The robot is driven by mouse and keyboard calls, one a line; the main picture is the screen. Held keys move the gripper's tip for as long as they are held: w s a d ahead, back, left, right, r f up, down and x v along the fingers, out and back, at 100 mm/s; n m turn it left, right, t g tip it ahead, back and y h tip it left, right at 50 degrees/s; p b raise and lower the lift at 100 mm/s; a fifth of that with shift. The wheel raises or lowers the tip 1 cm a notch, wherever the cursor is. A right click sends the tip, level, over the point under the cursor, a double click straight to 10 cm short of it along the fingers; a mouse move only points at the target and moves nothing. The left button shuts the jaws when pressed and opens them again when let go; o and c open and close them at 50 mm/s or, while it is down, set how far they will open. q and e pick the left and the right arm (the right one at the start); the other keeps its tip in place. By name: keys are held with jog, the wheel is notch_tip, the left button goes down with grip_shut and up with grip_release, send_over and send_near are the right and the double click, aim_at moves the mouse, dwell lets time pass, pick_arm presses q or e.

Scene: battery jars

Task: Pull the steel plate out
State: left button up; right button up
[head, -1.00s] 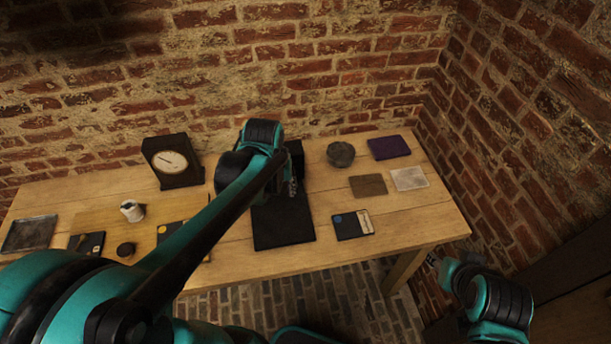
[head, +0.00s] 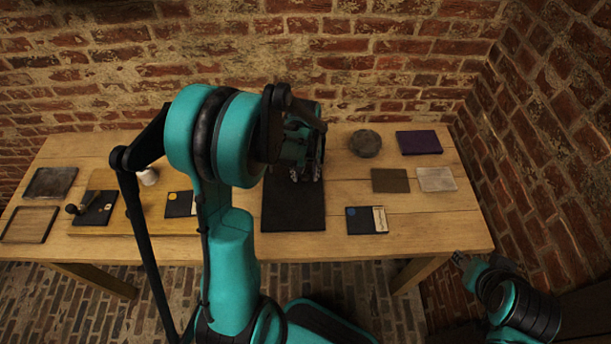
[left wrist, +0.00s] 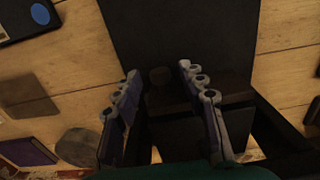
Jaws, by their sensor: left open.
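My left gripper (head: 306,176) is over the far part of a black mat (head: 293,212) on the table. In the left wrist view its two fingers (left wrist: 160,95) are apart with nothing clamped between them. A dark box-like thing (left wrist: 205,92) lies beyond and between the fingers, with a small dark round piece (left wrist: 160,76) beside it. Its inside is too dark to read, and I cannot make out a steel plate in it. A pale grey square plate (head: 437,179) lies flat at the right. My right gripper (head: 460,259) is low at the right, off the table; its fingers are too small to read.
A brown square (head: 390,180), a purple slab (head: 418,142), a round grey pot (head: 365,143) and a blue-dotted card (head: 367,220) lie right of the mat. Trays (head: 50,182) and a wooden board (head: 135,225) are at the left.

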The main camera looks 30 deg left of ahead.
pick_arm(q)
jog(key=shift+f, duration=0.2)
grip_shut()
jog(key=shift+s, duration=0.15)
jog(key=s+d, duration=0.3)
jog(key=s, duration=0.2)
jog(key=s+d, duration=0.3)
jog(key=s, duration=0.1)
jog(key=s+d, duration=0.3)
jog(key=s, duration=0.2)
jog(key=shift+s, duration=0.3)
grip_release()
jog(key=shift+d, duration=0.1)
jog(key=shift+s, duration=0.1)
